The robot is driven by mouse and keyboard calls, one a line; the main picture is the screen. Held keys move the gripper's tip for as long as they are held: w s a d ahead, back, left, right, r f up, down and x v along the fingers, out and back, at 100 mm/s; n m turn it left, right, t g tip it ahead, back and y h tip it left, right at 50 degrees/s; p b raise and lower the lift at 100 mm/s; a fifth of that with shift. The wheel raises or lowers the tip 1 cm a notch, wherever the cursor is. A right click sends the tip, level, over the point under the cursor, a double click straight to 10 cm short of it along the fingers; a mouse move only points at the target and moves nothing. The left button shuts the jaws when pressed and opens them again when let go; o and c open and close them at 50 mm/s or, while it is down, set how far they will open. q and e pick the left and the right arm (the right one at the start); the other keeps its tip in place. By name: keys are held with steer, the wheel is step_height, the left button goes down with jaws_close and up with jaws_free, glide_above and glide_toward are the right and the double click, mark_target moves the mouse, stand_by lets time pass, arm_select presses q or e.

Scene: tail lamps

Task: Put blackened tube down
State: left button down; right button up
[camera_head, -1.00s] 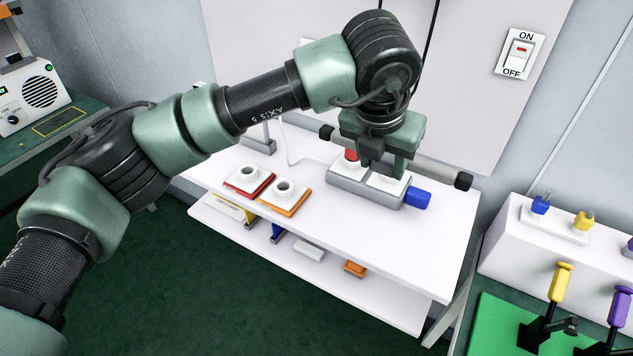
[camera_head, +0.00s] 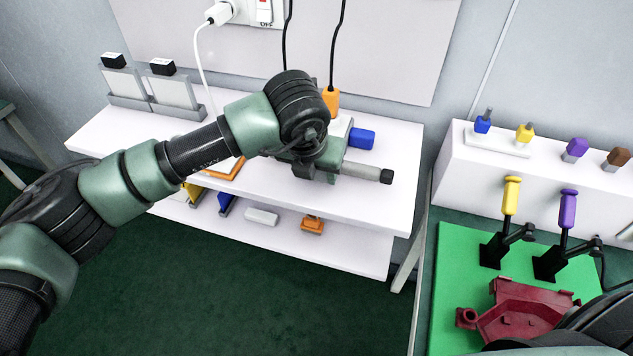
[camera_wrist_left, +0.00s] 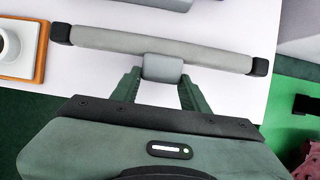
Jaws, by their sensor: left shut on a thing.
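The tube (camera_head: 366,172) is grey with black end caps. In the head view only its right part shows, over the front right of the white table (camera_head: 392,190); the arm hides the rest. My left gripper (camera_head: 315,172) is shut on it. In the left wrist view the whole tube (camera_wrist_left: 205,57) lies across the picture. The left gripper's fingers (camera_wrist_left: 161,72) close on its short middle collar. Whether the tube touches the table top is hard to tell. My right gripper is not in view.
A blue block (camera_head: 361,138) and an orange plug (camera_head: 330,101) are just behind the tube. An orange-based block (camera_wrist_left: 22,48) is near its left end. The lower shelf (camera_head: 345,250) holds small parts. A green mat (camera_head: 455,290) with clamps is at right.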

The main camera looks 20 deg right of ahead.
arm_select(q)
step_height(320, 180, down, 2)
steer(key=shift+f, duration=0.25)
steer(key=c, duration=1.2)
jaws_free()
steer(key=shift+b, duration=0.3)
steer(key=o, duration=0.5)
steer(key=shift+r, duration=0.1)
steer(key=shift+r+p, duration=0.3)
steer(key=shift+p, duration=0.05)
steer(key=p+v, duration=0.3)
steer(key=v, duration=0.8)
steer(key=shift+s+a+r+p, duration=0.1)
steer(key=shift+r+p, duration=0.1)
steer(key=shift+p, duration=0.15)
